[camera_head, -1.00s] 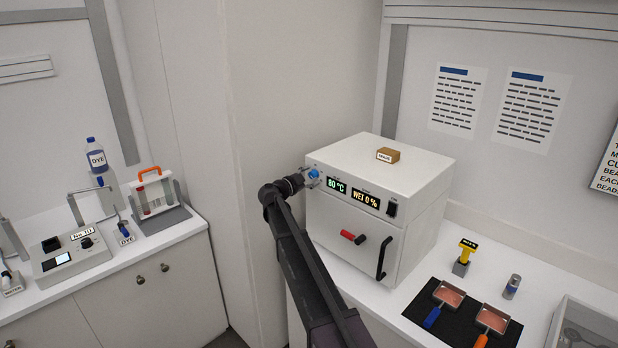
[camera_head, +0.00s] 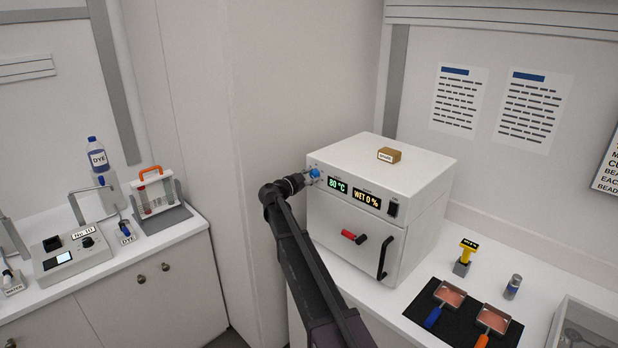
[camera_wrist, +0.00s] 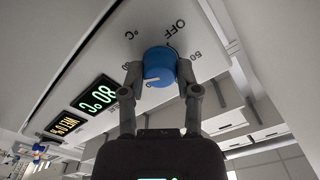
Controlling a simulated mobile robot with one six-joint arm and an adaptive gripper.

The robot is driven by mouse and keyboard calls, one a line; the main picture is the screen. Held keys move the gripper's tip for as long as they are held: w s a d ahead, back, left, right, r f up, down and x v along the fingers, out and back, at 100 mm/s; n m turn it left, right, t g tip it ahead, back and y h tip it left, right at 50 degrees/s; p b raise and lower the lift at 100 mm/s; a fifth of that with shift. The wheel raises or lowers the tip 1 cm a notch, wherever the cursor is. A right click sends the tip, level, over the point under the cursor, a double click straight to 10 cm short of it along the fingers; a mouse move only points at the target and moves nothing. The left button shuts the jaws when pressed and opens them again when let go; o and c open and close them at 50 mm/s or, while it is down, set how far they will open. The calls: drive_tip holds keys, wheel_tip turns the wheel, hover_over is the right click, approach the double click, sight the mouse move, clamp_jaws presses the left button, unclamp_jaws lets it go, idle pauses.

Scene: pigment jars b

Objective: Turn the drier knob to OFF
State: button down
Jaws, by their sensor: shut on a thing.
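The drier (camera_head: 345,225) is a white box on the counter with a front panel. Its blue knob (camera_head: 314,174) is at the panel's upper left; it also shows in the wrist view (camera_wrist: 158,64). My gripper (camera_head: 309,176) is shut on the knob, one finger on each side in the wrist view (camera_wrist: 160,75). A white mark on the knob points to the lower left in that view. The OFF label (camera_wrist: 167,29) is above the knob there, with 50 to its right; another label is partly hidden by the left finger. The display (camera_head: 338,185) reads 80 °C.
A second display (camera_head: 367,198) reads WET 0 %. A rocker switch (camera_head: 392,209), a red-and-black latch (camera_head: 354,237) and a door handle (camera_head: 383,258) are on the drier's front. A small brown block (camera_head: 389,155) lies on top. A tall cabinet side stands close to the left.

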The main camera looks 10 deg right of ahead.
drive_tip(key=n, duration=0.6)
drive_tip(key=shift+d, duration=0.2)
drive_tip(key=n, duration=2.2)
drive_tip(key=shift+r+n, duration=0.1)
drive_tip(key=shift+n, duration=0.3)
drive_tip(key=n, duration=1.2)
drive_tip(key=shift+n, duration=0.3)
drive_tip(key=n, duration=0.5)
drive_tip(key=shift+n, duration=0.4)
